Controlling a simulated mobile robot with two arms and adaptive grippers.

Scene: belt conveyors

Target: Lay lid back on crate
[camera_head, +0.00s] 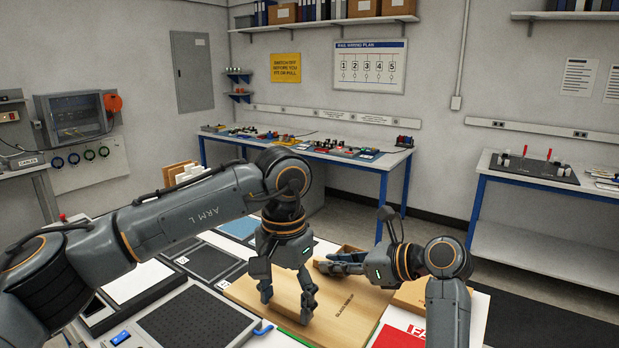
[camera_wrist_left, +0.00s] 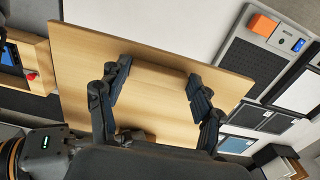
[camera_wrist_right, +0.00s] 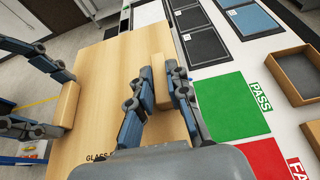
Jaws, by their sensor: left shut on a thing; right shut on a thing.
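The lid (camera_head: 335,306) is a flat light-wood board with printed lettering and two raised wooden blocks on top. My left gripper (camera_head: 287,302) is shut on one block (camera_wrist_right: 69,105), with its fingers at the block's two ends. The lid also shows in the left wrist view (camera_wrist_left: 85,75). My right gripper (camera_wrist_right: 160,72) is shut on the other block (camera_wrist_right: 161,85), its fingers on the block's long sides. In the head view my right gripper (camera_head: 340,264) is over the lid's far right part. I cannot tell which box is the crate or what is under the lid.
Open wooden boxes (camera_wrist_right: 296,76) stand right of the lid in the right wrist view. A green PASS mat (camera_wrist_right: 230,107) and red mat (camera_wrist_right: 268,160) lie beside it. A grey perforated pad (camera_head: 195,318) and dark pads (camera_head: 208,262) lie left of the lid in the head view.

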